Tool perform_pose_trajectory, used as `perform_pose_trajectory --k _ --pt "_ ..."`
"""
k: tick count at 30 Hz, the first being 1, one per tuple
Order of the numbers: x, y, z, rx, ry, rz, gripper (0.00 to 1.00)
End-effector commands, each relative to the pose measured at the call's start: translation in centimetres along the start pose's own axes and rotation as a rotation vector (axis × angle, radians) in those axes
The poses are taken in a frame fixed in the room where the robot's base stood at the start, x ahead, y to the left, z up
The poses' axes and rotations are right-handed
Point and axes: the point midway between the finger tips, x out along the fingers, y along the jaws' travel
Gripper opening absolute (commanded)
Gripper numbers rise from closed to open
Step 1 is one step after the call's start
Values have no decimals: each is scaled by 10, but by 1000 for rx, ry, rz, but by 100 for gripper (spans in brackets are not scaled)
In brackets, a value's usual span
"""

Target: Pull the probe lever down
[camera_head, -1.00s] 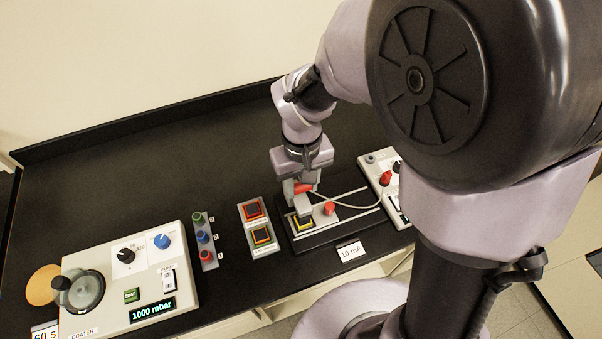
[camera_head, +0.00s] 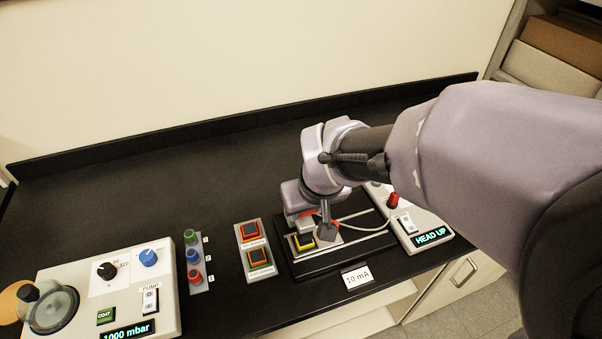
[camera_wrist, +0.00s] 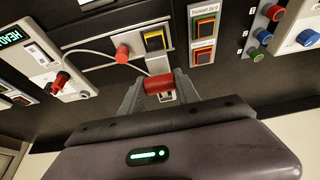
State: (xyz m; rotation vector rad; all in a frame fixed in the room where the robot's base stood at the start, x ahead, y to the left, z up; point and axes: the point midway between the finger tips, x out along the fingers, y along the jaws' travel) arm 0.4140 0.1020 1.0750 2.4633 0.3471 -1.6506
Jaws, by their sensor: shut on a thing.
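The probe station is a black base (camera_head: 338,262) with a light metal plate, a yellow-rimmed button (camera_head: 303,242) and pale rails. A red cylindrical handle (camera_wrist: 158,84), apparently the probe lever's grip, lies crosswise between my fingers. My gripper (camera_wrist: 158,90) is shut on it. In the head view my gripper (camera_head: 312,222) is above the plate, just behind the yellow-rimmed button, and mostly hides the handle. A separate red knob (camera_wrist: 122,53) stands on the plate beside it. The display (camera_head: 432,236) on the right box reads HEAD UP.
A panel with red and green-rimmed buttons (camera_head: 256,262) sits just left of the station. Further left are a strip of coloured knobs (camera_head: 194,256) and the coater box (camera_head: 75,287). A pale cable (camera_wrist: 95,52) arcs near my fingers. The back left bench is clear.

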Motion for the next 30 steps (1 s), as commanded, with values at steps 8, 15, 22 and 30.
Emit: perform_pose_trajectory --k 8,15,22,30 --pt "11 0 5 1 113 0 0" --pt "10 0 4 1 145 0 0" --pt "9 0 3 1 148 0 0" --pt "9 0 3 0 147 0 60"
